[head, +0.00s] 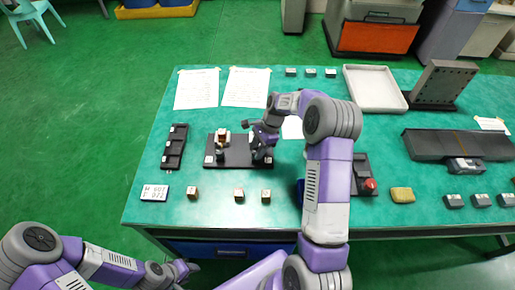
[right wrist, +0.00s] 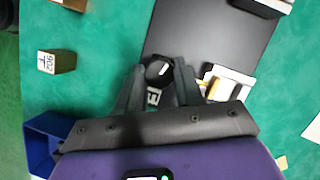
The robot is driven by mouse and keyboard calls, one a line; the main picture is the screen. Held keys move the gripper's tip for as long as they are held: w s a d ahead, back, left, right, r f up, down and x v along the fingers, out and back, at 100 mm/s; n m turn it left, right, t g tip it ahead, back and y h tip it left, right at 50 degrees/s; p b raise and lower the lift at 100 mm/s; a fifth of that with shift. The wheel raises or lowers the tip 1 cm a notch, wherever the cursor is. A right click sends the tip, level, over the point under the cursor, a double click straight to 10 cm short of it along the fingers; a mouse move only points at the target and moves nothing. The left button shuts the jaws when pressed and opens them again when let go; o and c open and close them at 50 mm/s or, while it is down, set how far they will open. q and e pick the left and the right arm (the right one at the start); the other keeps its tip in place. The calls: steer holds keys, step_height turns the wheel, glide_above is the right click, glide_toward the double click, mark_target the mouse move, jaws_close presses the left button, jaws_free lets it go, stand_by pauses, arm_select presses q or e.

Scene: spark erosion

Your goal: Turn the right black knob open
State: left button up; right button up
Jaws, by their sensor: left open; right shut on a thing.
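The right black knob (right wrist: 158,70) has a white mark on its top and sits at the edge of a dark board (right wrist: 205,35). My right gripper (right wrist: 157,82) has its fingers on both sides of the knob and is shut on it. In the head view the right gripper (head: 260,150) hides most of this knob, on the right part of the board (head: 238,152). Another black knob (head: 220,155) stands on the board's left part, by a pale block. My left gripper (head: 186,268) is open and empty, below the table's front edge, away from the board.
Several small labelled blocks (head: 239,195) line the table's front. A black tray (head: 174,148) lies left of the board, paper sheets (head: 247,87) behind it. A red button (head: 370,184) is right of my right arm. A blue bin (right wrist: 50,140) shows in the wrist view.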

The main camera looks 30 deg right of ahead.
steer(key=n+g+p, duration=0.1)
steer(key=n+p, duration=0.1)
steer(key=n, duration=0.1)
steer(key=shift+w+r, duration=0.1)
steer(key=shift+w, duration=0.05)
steer(key=n+g+p, duration=0.1)
steer(key=n, duration=0.2)
steer(key=shift+h, duration=0.3)
steer(key=n+g, duration=0.1)
steer(key=n, duration=0.2)
steer(key=shift+w+a+h+p, duration=0.1)
steer(key=shift+h+p, duration=0.2)
steer(key=n+h, duration=0.1)
steer(key=n, duration=0.2)
steer(key=n+g+h, duration=0.1)
steer(key=n, duration=0.2)
steer(key=shift+w+a+g, duration=0.1)
steer(key=shift+a+g, duration=0.05)
steer(key=shift+g, duration=0.15)
steer(key=n+h, duration=0.2)
steer(key=n, duration=0.4)
steer(key=shift+a+p, duration=0.15)
steer(key=shift+p, duration=0.2)
steer(key=shift+n+h, duration=0.3)
steer(key=o, duration=1)
steer(key=shift+o, duration=0.2)
